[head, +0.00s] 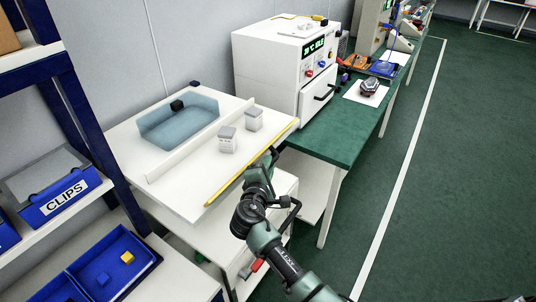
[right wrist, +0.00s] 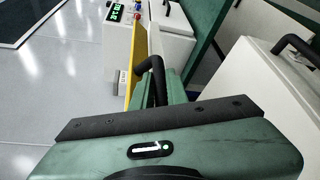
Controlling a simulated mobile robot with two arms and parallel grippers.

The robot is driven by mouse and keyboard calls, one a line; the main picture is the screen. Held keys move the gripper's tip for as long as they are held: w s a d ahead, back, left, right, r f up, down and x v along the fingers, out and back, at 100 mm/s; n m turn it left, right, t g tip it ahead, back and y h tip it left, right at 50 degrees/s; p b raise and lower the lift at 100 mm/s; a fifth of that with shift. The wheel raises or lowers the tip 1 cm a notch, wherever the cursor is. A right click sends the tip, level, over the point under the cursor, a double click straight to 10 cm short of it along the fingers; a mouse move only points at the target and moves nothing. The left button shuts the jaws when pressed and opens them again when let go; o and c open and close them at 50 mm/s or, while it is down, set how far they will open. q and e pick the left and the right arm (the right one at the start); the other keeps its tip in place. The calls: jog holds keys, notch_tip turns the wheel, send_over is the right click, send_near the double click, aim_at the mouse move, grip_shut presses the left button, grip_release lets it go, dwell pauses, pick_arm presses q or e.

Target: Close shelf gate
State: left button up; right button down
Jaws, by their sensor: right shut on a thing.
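The white shelf (head: 165,200) is at the centre left in the head view. A long yellow strip, which I take for the gate (head: 235,178), runs along its front right edge. It also shows in the right wrist view (right wrist: 139,45), beside a black curved handle (right wrist: 154,72). My right gripper (head: 271,158) reaches up from below to the outer side of the strip. It is shut on the black handle, with its fingertips partly hidden. I cannot tell how far the gate is from its closed position. My left gripper is not in view.
On the shelf are a blue tray (head: 180,127) with a black block (head: 177,105), a white divider, and two small white boxes (head: 227,140) (head: 254,119). A white oven (head: 285,60) stands behind. A blue rack (head: 85,110) is at left. Green floor (head: 460,180) at right is clear.

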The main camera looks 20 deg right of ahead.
jog(key=shift+w+a+r+n+g+p, duration=0.15)
jog(key=shift+r+n+g+p, duration=0.25)
jog(key=shift+r+n+p, duration=0.35)
jog(key=shift+a+r+n+g, duration=0.1)
jog(key=shift+r+n+g, duration=0.1)
jog(key=shift+n+g, duration=0.35)
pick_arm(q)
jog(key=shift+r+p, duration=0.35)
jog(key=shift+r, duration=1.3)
pick_arm(e)
jog(key=shift+w+a+r+n+g+h, duration=0.1)
jog(key=shift+w+r+n+g+h, duration=0.15)
jog(key=shift+n, duration=0.35)
jog(key=shift+a+r+n+g+h, duration=0.15)
jog(key=shift+n+g, duration=0.15)
jog(key=shift+n, duration=0.3)
jog(key=c, duration=1.7)
grip_release()
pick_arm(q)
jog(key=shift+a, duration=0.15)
